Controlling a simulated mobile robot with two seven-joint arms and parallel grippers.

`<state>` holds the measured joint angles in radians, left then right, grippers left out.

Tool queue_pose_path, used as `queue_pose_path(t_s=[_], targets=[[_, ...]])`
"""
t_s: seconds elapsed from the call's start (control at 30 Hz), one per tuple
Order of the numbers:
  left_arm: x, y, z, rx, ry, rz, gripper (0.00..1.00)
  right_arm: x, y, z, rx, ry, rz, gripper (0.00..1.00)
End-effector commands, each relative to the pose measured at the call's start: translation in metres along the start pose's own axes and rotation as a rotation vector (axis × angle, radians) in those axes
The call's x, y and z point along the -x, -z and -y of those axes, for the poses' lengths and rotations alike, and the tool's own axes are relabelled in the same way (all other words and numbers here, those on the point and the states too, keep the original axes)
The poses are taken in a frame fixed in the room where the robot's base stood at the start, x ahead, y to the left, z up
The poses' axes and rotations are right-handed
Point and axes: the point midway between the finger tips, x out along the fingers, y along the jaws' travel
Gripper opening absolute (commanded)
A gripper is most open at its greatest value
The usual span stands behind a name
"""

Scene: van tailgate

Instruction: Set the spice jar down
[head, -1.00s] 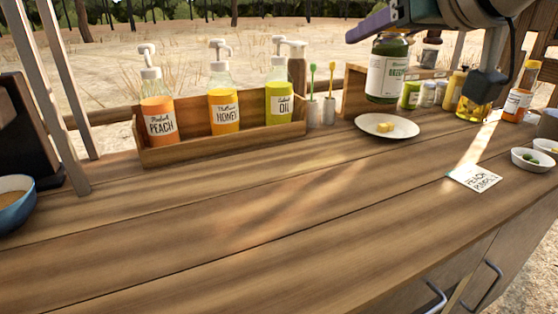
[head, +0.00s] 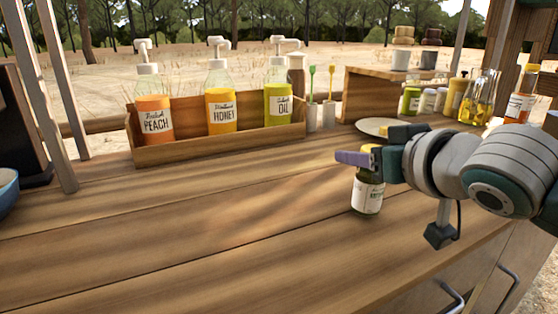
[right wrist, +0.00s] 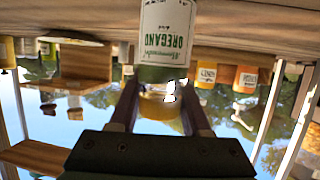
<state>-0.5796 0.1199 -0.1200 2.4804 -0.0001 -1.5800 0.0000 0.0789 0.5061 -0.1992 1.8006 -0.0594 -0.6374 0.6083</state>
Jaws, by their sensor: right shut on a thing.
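The spice jar (head: 367,196) is green with a white label that reads "OREGANO" in the right wrist view (right wrist: 167,35). It stands upright at the counter (head: 250,225), right of the middle in the head view. My right gripper (head: 368,160) comes from the right and is shut on the jar's upper part, with one finger on each side in the right wrist view. The jar's base is at or very near the wood; I cannot tell if it touches. My left gripper is not in view.
A wooden tray (head: 225,139) with pump bottles of peach, honey and oil stands behind, to the left. A plate (head: 372,128) lies behind the jar. Bottles and small jars stand at the back right. The counter left of the jar is clear.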

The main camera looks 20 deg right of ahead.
Motion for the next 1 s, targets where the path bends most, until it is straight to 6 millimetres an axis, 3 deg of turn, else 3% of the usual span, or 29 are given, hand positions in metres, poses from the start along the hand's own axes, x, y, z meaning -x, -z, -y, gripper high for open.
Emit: queue_pose_path(t_s=[0.37, 0.4, 0.67, 1.0], targets=[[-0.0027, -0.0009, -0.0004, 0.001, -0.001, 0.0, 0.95, -0.0024, -0.0059, 0.0002, 0.0, 0.001, -0.002, 0.0], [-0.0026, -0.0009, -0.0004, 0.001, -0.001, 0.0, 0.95, -0.0024, -0.0063, 0.0002, 0.0, 0.001, -0.001, 0.5], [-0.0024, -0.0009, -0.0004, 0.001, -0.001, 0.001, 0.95, -0.0023, -0.0059, 0.0001, 0.0, 0.0, -0.001, 0.78], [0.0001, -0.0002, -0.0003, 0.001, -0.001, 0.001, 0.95, 0.0022, -0.004, 0.0001, 0.001, 0.0, 0.0, 0.78]])
